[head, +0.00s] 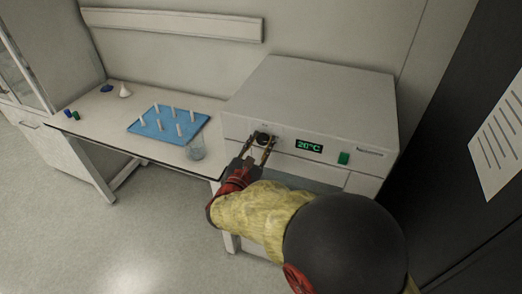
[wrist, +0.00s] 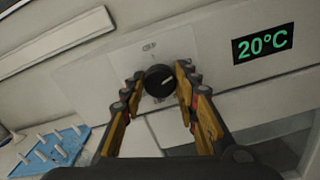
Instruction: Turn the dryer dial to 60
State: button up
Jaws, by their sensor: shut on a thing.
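The dryer (head: 310,95) is a white box on the right end of the bench. Its black round dial (wrist: 159,82) has a light pointer mark tilted to the upper right. The dial also shows in the head view (head: 263,139), partly hidden by my fingers. The green display (head: 309,146) reads 20°C, as it does in the wrist view (wrist: 263,44). My gripper (wrist: 157,80) is at the dryer's front, with one fingertip on each side of the dial, shut on it.
A blue rack (head: 168,124) with several white pegs and a glass beaker (head: 196,148) stand on the bench left of the dryer. A green button (head: 344,158) is right of the display. A dark panel (head: 450,130) with a paper sheet stands at the right.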

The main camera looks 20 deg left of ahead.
jog(key=m+b, duration=0.2)
jog(key=b, duration=0.2)
jog(key=m+b, duration=0.3)
jog(key=shift+f+b, duration=0.35)
jog(key=shift+f, duration=0.05)
jog(key=m+b, duration=0.3)
jog(key=b, duration=0.1)
jog(key=shift+r+m+b, duration=0.2)
jog(key=shift+m+b, duration=0.4)
jog(key=shift+b, duration=0.15)
jog(key=o, duration=1)
jog(key=shift+r, duration=0.1)
jog(key=shift+o, duration=0.8)
jog(key=s, duration=1.2)
jog(key=shift+a, duration=0.4)
